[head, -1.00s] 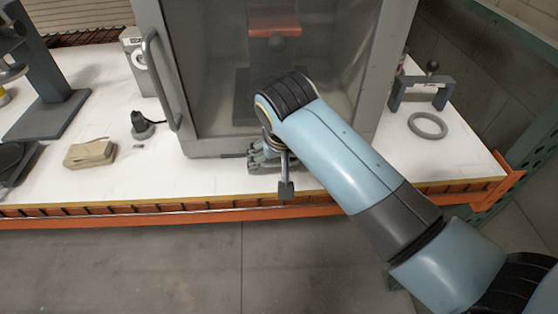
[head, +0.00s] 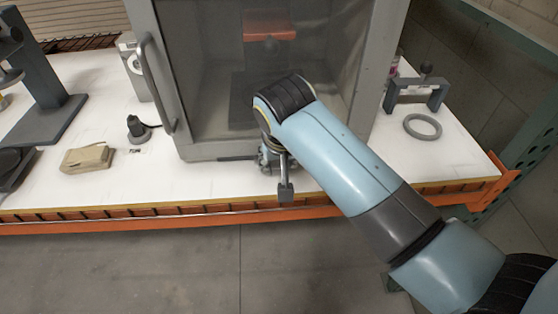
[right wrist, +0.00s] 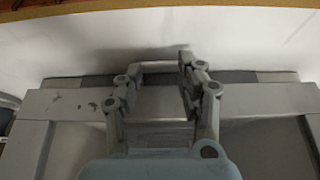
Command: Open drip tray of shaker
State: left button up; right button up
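The shaker (head: 232,148) is a large grey cabinet with a glass door, standing on the white-topped bench. Its drip tray (head: 238,158) shows as a thin dark strip along the bottom front edge, partly hidden by my right arm. In the right wrist view the tray front (right wrist: 235,76) is a dark strip with a lighter handle-like piece (right wrist: 160,66) in the middle. My right gripper (right wrist: 158,66) is open, its fingers apart on either side of that piece; I cannot tell if they touch it. In the head view the right gripper (head: 268,158) is mostly hidden under its wrist. My left gripper is not in view.
A tan block (head: 86,158) and a small black device (head: 138,128) lie left of the shaker. A grey ring (head: 423,127) and a small stand (head: 418,95) are on its right. The bench's orange front beam (head: 150,219) has open floor before it.

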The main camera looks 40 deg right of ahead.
jog(key=shift+s+a+f, duration=0.1)
jog(key=shift+a+f, duration=0.1)
jog(key=shift+f, duration=0.05)
grip_shut()
jog(key=shift+a, duration=0.1)
jog(key=shift+a, duration=0.1)
